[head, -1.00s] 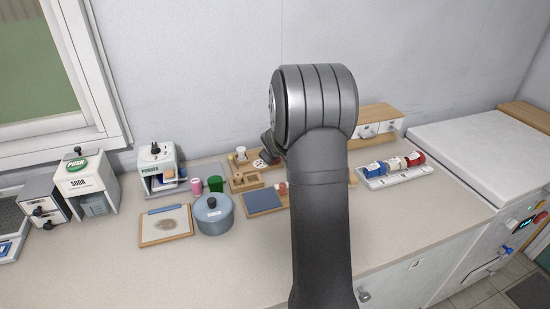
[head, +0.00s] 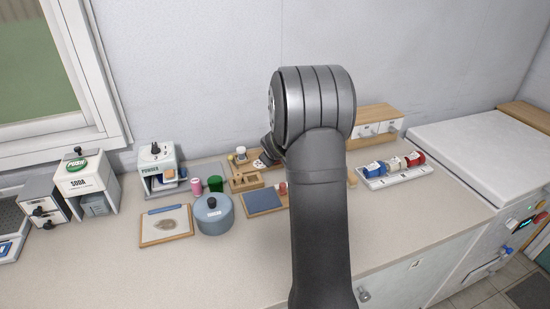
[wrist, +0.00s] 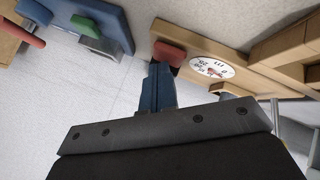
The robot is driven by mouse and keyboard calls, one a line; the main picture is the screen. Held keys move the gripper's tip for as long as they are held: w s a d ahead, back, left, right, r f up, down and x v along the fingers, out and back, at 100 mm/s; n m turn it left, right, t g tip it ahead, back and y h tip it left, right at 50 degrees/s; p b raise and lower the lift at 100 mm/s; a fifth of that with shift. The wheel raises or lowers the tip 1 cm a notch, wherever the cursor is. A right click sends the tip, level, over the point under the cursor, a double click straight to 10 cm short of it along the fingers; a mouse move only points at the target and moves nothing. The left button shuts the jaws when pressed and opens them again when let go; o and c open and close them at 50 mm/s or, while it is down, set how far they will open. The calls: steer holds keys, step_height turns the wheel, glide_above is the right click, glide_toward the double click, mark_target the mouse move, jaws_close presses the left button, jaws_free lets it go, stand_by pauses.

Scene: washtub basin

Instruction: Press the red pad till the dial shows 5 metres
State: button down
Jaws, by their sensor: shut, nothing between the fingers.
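The red pad (wrist: 169,53) sits on a wooden board (wrist: 228,60) in the wrist view. Beside it on the same board is a white oval dial (wrist: 209,68) with dark marks and a small reddish patch; its reading is too small to tell. My gripper (wrist: 160,68) is shut and empty, with its blue fingertips right at the red pad, overlapping its lower edge in the picture; I cannot tell whether they touch. In the head view the dial (head: 259,163) is partly covered by my gripper, and the red pad cannot be made out.
In the head view, a blue pot (head: 214,214) and a clipboard (head: 166,238) stand left of my arm. The front counter is clear.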

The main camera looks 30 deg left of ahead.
steer(key=shift+r, duration=1.1)
steer(key=shift+r, duration=2.5)
steer(key=shift+f, duration=0.1)
step_height(320, 180, up, 4)
steer(key=shift+f, duration=0.1)
